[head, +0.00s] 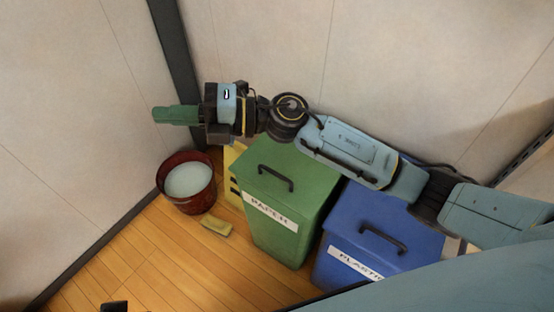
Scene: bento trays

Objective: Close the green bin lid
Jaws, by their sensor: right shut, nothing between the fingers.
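The green bin (272,232), labelled PAPER, stands on the wooden floor in the middle of the head view. Its green lid (280,165), with a dark handle, lies down over the bin's top and looks shut. My right arm reaches in from the right, above and behind the bins. My right gripper (160,114) has green fingers pointing left. It is shut and empty, to the left of the lid and apart from it. The arm hides part of the lid's back edge.
A blue bin (335,262) labelled PLASTIC stands close on the right, its lid down. A dark red bucket (184,206) with pale contents stands at the left. A yellow sponge-like block (216,226) lies on the floor. Walls close in behind and left.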

